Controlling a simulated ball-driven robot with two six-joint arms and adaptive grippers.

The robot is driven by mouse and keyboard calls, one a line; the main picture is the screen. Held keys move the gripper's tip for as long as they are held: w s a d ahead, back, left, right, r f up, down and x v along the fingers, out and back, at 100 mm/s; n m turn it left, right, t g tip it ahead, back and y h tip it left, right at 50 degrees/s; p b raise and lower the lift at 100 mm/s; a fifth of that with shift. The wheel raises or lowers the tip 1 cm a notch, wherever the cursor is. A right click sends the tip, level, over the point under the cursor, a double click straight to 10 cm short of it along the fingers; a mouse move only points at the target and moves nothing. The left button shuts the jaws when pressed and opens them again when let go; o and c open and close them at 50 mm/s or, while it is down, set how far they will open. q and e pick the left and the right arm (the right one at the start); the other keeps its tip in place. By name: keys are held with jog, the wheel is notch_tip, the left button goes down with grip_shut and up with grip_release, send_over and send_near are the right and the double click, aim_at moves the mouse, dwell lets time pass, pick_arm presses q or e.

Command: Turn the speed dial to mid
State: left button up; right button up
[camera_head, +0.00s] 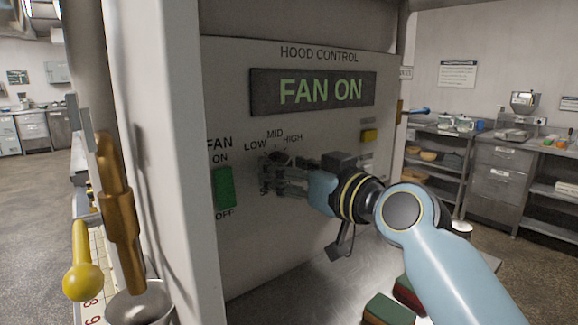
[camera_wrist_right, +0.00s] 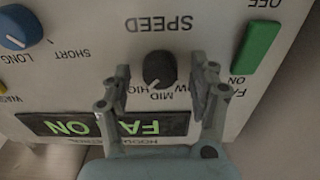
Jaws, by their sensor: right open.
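The dark round speed dial (camera_head: 272,158) is on the hood control panel, below the LOW, MID and HIGH marks. My right gripper (camera_head: 279,178) is in front of it and partly hides it. In the right wrist view, upside down, the dial (camera_wrist_right: 158,69) sits between the two spread fingers of my open right gripper (camera_wrist_right: 160,78). A gap shows on each side, and the fingers do not appear closed on it. Its pointer is too small to read surely. My left gripper is not in view.
The green fan switch (camera_head: 223,188) is left of the dial, under a lit FAN ON display (camera_head: 312,91). A blue knob (camera_wrist_right: 14,27) is on the same panel. A yellow-knobbed lever (camera_head: 83,279) stands at the left. Red and green blocks lie below my arm.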

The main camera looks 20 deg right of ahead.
jog(key=c, duration=1.2)
jog(key=shift+o, duration=0.2)
jog(key=shift+n+b, duration=3.95)
jog(key=shift+n, duration=0.35)
